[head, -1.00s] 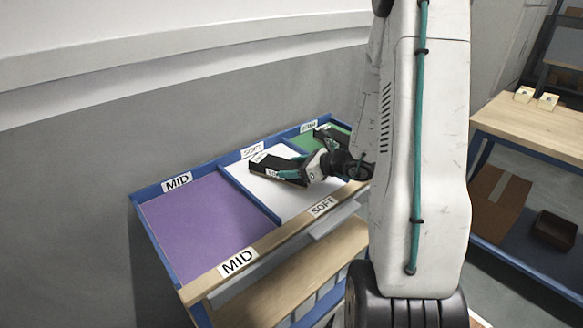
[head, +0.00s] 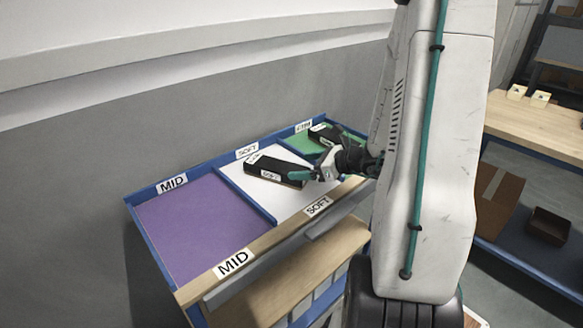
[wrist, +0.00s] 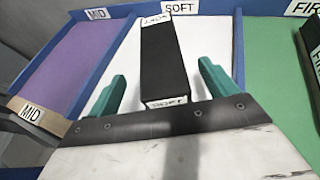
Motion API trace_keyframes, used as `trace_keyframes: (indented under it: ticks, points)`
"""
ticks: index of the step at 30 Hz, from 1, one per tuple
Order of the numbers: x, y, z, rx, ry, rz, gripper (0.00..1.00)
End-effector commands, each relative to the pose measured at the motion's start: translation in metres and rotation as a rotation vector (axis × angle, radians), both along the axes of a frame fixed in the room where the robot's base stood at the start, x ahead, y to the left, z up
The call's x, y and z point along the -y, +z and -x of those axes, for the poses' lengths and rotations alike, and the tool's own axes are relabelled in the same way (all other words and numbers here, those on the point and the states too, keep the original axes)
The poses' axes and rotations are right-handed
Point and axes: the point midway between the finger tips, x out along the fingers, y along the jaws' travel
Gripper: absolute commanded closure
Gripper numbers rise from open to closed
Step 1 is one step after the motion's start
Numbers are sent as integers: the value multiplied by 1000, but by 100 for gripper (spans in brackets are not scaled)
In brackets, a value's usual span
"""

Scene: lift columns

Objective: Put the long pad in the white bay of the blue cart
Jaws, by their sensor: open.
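The long pad is a black block (head: 277,171) with white labels on its end and top. It lies in the white bay (head: 265,195) of the blue cart (head: 163,267), the bay marked SOFT. The wrist view also shows the pad (wrist: 166,62) lying lengthwise in the white bay (wrist: 207,40). My gripper (head: 307,174) is at the pad's near right end, its teal fingers open. In the wrist view the fingers (wrist: 163,88) stand apart on either side of the pad's near end, with a gap on each side.
The purple MID bay (head: 195,228) to the left is empty. The green bay (head: 305,145) to the right holds another black block (head: 322,131). Blue dividers and a wooden front rail (head: 270,238) edge the bays. A wooden-topped table (head: 535,122) stands at right.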

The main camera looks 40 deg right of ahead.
Motion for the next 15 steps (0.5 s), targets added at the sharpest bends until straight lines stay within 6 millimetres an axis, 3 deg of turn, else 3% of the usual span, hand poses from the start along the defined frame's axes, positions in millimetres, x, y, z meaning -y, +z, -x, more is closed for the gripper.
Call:
trace_keyframes:
  ticks: [6,11,13,15]
  points:
    - [17,16,35,1,-2,2,15]
    - [22,22,48,1,2,2,15]
    - [16,28,49,5,33,20,15]
    - [-3,38,47,12,118,66,15]
